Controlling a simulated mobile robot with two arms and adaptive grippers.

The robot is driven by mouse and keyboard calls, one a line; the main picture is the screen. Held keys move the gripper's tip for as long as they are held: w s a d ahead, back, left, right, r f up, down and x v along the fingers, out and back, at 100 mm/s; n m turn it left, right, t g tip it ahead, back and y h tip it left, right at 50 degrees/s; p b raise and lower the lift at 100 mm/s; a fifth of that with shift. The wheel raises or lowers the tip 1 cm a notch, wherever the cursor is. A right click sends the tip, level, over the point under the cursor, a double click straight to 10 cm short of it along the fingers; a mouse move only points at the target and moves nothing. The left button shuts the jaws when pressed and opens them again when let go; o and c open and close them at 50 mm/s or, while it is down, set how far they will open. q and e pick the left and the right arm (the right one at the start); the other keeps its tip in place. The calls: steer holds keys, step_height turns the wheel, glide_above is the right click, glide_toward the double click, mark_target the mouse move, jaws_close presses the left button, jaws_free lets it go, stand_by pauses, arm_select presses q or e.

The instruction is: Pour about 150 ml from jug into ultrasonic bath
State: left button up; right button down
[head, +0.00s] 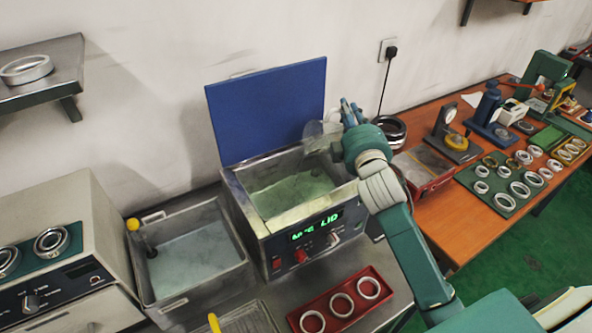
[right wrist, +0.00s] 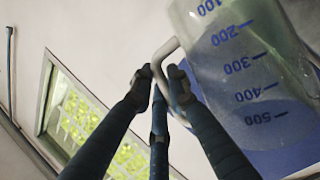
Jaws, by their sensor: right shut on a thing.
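The clear jug (head: 318,138) is above the back right part of the ultrasonic bath (head: 262,233). My right gripper (head: 350,114) is at its right side. In the right wrist view the jug (right wrist: 245,85) shows blue marks from 100 to 500, and my right gripper (right wrist: 160,78) is shut on its pale handle. The jug looks tilted; its liquid level is hard to tell, and no stream shows. The bath has its blue lid (head: 268,110) raised and pale green liquid (head: 290,195) inside. Its green display ends in "LID". My left gripper is out of view.
A grey tank (head: 195,265) with a yellow-handled tool (head: 140,235) stands left of the bath. A red tray of rings (head: 340,302) lies in front. The orange bench (head: 440,205) at right holds rings, a gauge and a red box (head: 425,170).

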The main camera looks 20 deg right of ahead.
steer(key=d+m+g+p, duration=0.1)
steer(key=d+m+p, duration=0.1)
steer(key=p, duration=0.2)
steer(key=shift+r+m+y, duration=0.1)
steer(key=shift+m+y, duration=0.3)
steer(key=shift+f, duration=0.2)
steer(key=shift+w+d+m+g+p, duration=0.15)
steer(key=shift+m+g+p, duration=0.2)
steer(key=shift+p, duration=0.45)
steer(key=shift+d+f+m+p, duration=0.1)
steer(key=shift+m+p, duration=0.15)
steer(key=shift+p, duration=0.05)
steer(key=shift+d+f, duration=0.1)
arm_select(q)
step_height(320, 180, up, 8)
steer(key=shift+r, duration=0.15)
arm_select(e)
steer(key=shift+f, duration=0.1)
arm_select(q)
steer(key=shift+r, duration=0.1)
